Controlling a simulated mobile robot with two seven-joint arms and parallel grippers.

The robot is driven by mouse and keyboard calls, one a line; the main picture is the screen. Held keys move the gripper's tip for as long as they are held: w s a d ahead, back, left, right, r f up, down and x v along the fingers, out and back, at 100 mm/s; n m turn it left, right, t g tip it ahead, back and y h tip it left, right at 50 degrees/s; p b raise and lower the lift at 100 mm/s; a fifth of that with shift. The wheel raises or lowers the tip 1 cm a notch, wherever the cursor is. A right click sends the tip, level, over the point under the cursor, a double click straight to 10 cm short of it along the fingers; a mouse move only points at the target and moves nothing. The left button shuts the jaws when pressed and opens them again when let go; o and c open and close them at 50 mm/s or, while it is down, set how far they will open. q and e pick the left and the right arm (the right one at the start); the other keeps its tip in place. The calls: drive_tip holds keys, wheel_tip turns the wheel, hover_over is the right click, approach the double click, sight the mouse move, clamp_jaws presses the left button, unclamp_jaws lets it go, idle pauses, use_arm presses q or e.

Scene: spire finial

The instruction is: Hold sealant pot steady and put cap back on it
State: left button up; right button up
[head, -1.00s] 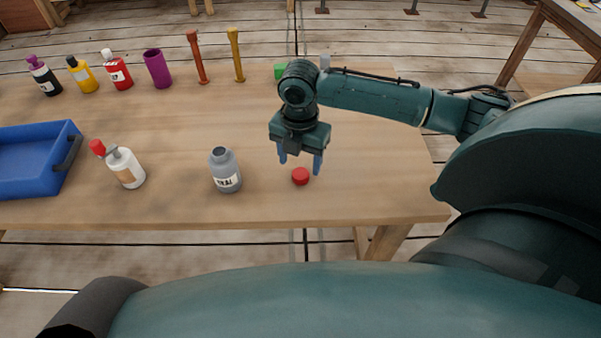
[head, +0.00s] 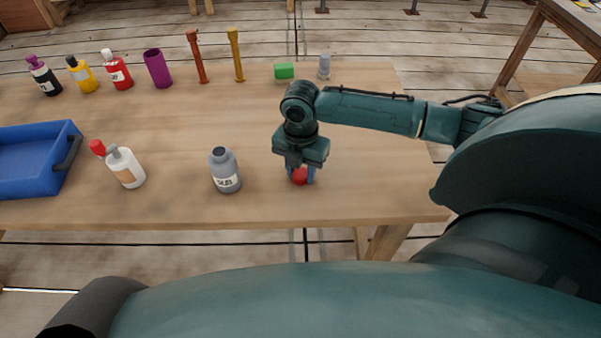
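The grey sealant pot (head: 226,172) stands upright and uncapped on the table, its dark mouth showing and a white label on its front. The small red cap (head: 299,177) lies on the table to the right of the pot. My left gripper is not in view.
A white bottle with a red top (head: 125,168) stands left of the pot, beside a blue tray (head: 72,140). Several bottles, a purple cup (head: 157,69), two upright posts, a green block (head: 284,72) and a small grey bottle (head: 325,67) line the back. The table (head: 180,120) between is clear.

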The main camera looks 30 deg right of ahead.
drive_tip(key=c, duration=0.4)
drive_tip(key=shift+r, duration=0.1)
drive_tip(key=shift+c, duration=0.2)
wheel_tip(320, 180, up, 10)
idle(0.4)
